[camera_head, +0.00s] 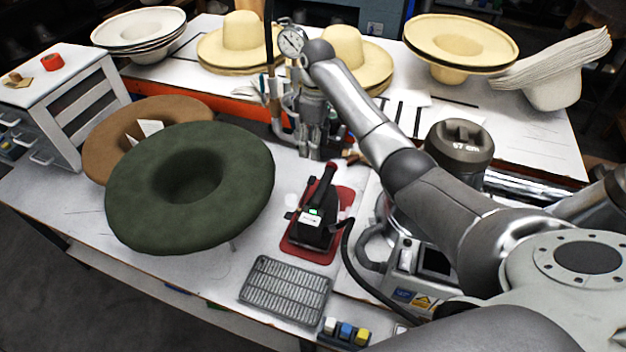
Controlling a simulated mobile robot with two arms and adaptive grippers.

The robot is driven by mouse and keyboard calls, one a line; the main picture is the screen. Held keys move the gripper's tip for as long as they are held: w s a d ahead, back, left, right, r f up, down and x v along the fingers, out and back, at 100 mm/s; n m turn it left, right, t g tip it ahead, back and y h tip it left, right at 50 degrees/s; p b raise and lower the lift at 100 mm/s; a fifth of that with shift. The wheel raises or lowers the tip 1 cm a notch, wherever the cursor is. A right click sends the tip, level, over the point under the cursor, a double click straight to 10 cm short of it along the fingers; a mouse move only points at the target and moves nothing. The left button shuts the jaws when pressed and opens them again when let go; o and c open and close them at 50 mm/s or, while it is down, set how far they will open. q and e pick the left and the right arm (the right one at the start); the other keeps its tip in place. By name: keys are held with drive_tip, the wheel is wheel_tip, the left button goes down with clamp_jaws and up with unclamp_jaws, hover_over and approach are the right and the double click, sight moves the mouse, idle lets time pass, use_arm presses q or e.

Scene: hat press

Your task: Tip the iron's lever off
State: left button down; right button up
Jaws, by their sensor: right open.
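The black iron (316,222) sits on a red mat (297,248) on the white table, right of the middle. A black handle or lever with a red tip (329,168) rises from it, leaning up and away. A small green light shows on its body. My right gripper (316,153) points down over the table, just behind and left of the red tip, and appears apart from it. It is open with nothing visible between its fingers. My left gripper is not in view.
A green hat (240,185) and a brown hat (105,135) stand left of the iron. A metal grid (286,290) lies in front. A dark cable runs from the iron's right side. A 57 cm block (459,146) stands to the right. Straw hats (243,32) fill the back.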

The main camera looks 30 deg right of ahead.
sight(313, 179)
drive_tip(key=f, duration=0.3)
drive_tip(key=f+p, duration=0.1)
drive_tip(key=f, duration=0.6)
drive_tip(key=shift+s+a+f+p, duration=0.1)
drive_tip(key=shift+s+a+p, duration=0.3)
drive_tip(key=shift+f, duration=0.35)
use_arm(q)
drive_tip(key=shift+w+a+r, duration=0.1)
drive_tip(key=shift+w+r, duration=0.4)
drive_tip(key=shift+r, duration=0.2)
use_arm(e)
clamp_jaws()
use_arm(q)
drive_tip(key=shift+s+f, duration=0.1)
use_arm(e)
drive_tip(key=shift+f, duration=0.1)
